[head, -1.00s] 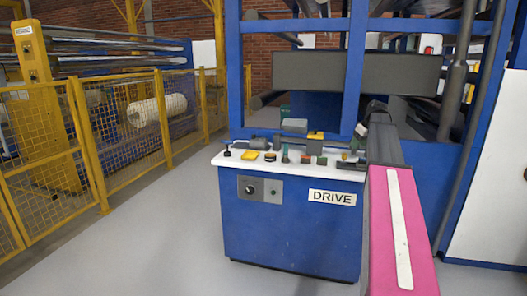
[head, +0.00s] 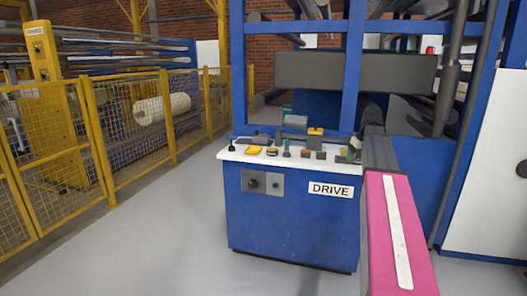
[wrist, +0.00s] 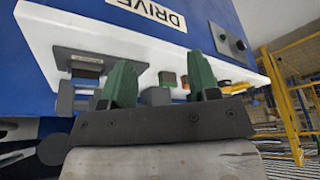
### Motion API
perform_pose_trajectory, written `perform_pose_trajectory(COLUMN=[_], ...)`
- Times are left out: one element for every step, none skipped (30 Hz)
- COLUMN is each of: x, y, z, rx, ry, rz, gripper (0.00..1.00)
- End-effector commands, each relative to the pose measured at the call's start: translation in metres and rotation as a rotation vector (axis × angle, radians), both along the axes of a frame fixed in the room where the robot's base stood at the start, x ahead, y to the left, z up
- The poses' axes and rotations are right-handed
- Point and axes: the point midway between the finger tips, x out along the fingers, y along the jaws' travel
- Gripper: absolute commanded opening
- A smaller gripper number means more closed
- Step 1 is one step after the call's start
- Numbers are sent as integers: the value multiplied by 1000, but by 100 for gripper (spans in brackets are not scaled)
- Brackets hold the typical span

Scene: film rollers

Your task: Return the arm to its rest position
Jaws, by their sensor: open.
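My arm, pink with a white stripe, reaches forward at the right of the head view.
A blue machine frame (head: 352,70) rises behind. A yellow mesh fence (head: 130,120) runs along the left. The grey floor (head: 150,250) between is clear.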

Motion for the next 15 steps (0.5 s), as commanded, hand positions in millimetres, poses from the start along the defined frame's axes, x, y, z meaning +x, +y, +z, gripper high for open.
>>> perform_pose_trajectory(x=[-6, -9, -12, -15, -19, -23, -27, -31, -39, -45, -52, -62, -70, -79, -90], y=[8, 12, 18, 22, 27, 33, 39, 45, 54, 61, 69, 81, 88, 97, 108], z=[-11, -17, -26, -33, -40, -50, -59, -67, -80, -91, -102, -119, -130, -142, -157], rx=[1, 1, 2, 3, 4, 4, 5, 4, 4, 4, 4, 2, 0, -2, -5], ry=[10, 15, 25, 32, 39, 48, 57, 64, 78, 91, 101, 117, 129, 143, 158], rz=[-7, -14, -23, -29, -39, -48, -58, -67, -82, -93, -106, -124, -139, -153, -171], gripper=[55, 55, 55, 55, 55, 55, 55, 55, 55, 55, 55, 55, 55, 55, 55])
